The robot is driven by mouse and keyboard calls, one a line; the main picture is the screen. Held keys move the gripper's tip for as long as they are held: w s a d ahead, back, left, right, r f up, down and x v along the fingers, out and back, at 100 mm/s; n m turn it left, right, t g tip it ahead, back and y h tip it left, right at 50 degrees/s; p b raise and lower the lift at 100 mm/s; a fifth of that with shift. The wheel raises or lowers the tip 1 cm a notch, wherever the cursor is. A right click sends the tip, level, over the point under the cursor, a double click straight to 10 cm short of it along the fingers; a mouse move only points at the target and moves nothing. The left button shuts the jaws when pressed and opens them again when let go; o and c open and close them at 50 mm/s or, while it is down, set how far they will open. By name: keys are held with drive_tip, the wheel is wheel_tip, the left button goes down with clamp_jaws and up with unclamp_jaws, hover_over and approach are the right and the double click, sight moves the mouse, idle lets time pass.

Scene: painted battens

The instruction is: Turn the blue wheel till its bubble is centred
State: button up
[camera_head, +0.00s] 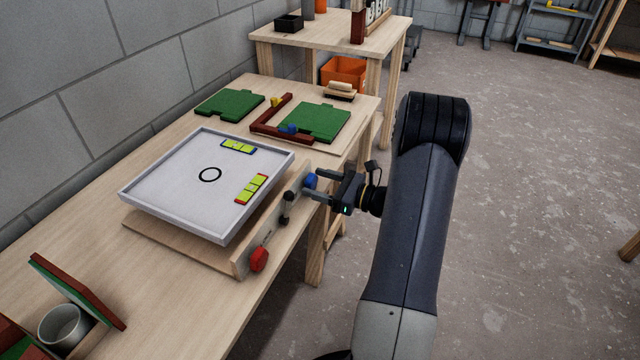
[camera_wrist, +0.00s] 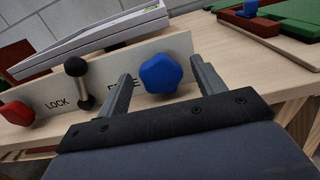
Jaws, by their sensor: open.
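The blue wheel (camera_head: 310,180) sits on the front panel of a tilting white tray (camera_head: 150,190). In the wrist view the lobed blue wheel (camera_wrist: 165,74) shows between my gripper's two fingers. My gripper (camera_head: 312,184) is open around the wheel; I cannot tell whether the fingers touch it.
A black-ended lever (camera_wrist: 78,82) stands on the panel beside the word LOCK, left of my gripper. Green boards (camera_head: 318,122) and a dark red L-shaped piece (camera_head: 268,126) lie behind the tray. A grey cup (camera_head: 62,326) stands front left. Open floor lies right.

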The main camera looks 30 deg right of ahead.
drive_tip(key=c, duration=1)
drive_tip(key=shift+r+p, duration=0.1)
drive_tip(key=shift+p, duration=0.25)
drive_tip(key=shift+r+m+p, duration=0.1)
drive_tip(key=shift+m+p, duration=1.7)
drive_tip(key=shift+p, duration=0.15)
drive_tip(key=shift+w+d+f+m+p, duration=0.1)
drive_tip(key=shift+m+p, duration=0.65)
drive_tip(key=shift+m, duration=0.2)
drive_tip(key=shift+f+m+p, duration=0.1)
drive_tip(key=shift+m+p, duration=0.65)
drive_tip(key=shift+m, duration=0.2)
